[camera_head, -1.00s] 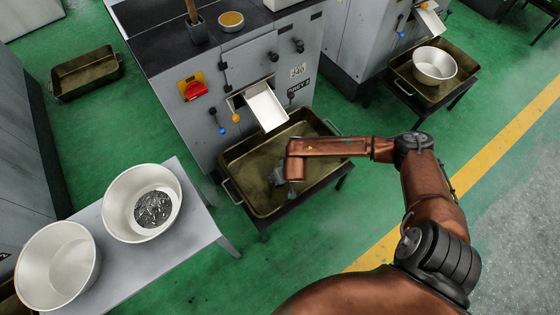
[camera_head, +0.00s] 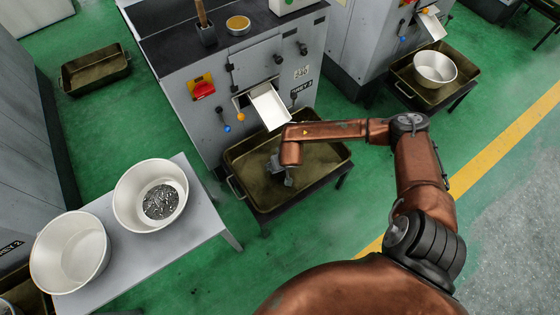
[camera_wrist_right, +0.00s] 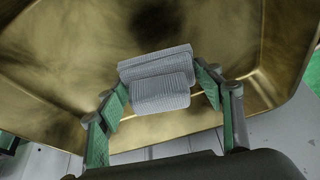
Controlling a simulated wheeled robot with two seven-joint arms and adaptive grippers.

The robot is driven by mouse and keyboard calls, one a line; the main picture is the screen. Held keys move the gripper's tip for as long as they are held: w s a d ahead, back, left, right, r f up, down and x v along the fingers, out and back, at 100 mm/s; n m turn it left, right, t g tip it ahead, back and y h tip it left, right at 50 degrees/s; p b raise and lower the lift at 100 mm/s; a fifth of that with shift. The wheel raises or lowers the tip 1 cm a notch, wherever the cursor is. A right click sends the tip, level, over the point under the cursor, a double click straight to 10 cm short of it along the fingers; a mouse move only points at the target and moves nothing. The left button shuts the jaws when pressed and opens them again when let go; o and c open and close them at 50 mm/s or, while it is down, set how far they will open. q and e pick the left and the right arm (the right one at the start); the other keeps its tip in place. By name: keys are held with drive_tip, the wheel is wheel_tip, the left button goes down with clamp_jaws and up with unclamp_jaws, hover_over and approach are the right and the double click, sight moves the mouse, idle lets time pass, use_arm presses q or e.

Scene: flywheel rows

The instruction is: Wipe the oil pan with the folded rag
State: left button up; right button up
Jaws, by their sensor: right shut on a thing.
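The oil pan (camera_head: 318,180) is a brass-brown rectangular tray on a dark stand below the white chute of the middle machine. It also fills much of the right wrist view (camera_wrist_right: 60,60), with a dark patch on its floor. My right gripper (camera_head: 277,172) reaches into the pan near its left side. In the right wrist view the right gripper (camera_wrist_right: 158,88) is shut on the folded rag (camera_wrist_right: 158,92), a grey-white woven pad. I cannot tell whether the rag touches the pan floor. My left gripper is not in view.
A white chute (camera_head: 270,106) overhangs the pan's back edge. A grey table (camera_head: 190,235) at left bears two white bowls, one (camera_head: 128,190) holding metal parts. Another pan (camera_head: 95,70) lies on the floor at back left. A further pan (camera_head: 452,90) at right holds a white bowl (camera_head: 435,68).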

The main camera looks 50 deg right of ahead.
drive_tip(key=shift+r+p, duration=0.4)
drive_tip(key=shift+r, duration=0.5)
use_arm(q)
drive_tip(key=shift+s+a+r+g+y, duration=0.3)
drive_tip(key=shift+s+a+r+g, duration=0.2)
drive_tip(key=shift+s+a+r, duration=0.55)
use_arm(e)
drive_tip(key=shift+r, duration=0.2)
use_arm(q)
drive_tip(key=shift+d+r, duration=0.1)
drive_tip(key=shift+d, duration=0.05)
